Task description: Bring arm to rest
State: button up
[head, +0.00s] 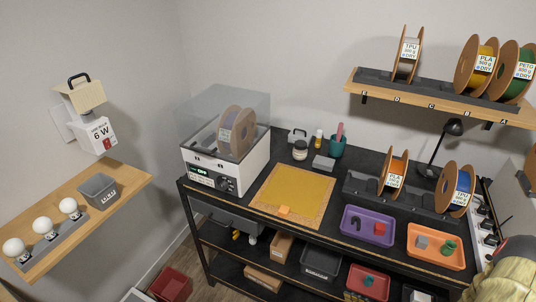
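My gripper does not show in the head view, so I cannot see whether it is open or holds anything. A pale yellowish rounded shape is cut off at the bottom right corner, and I cannot tell whether it is part of my arm. No other arm part is clearly visible.
A black workbench (335,193) holds a clear-lidded dryer (228,175) with a spool, a yellow mat (290,195), a purple tray (368,241) and an orange tray (409,252). A spool shelf (436,104) hangs above right. A bulb shelf (125,185) is at left.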

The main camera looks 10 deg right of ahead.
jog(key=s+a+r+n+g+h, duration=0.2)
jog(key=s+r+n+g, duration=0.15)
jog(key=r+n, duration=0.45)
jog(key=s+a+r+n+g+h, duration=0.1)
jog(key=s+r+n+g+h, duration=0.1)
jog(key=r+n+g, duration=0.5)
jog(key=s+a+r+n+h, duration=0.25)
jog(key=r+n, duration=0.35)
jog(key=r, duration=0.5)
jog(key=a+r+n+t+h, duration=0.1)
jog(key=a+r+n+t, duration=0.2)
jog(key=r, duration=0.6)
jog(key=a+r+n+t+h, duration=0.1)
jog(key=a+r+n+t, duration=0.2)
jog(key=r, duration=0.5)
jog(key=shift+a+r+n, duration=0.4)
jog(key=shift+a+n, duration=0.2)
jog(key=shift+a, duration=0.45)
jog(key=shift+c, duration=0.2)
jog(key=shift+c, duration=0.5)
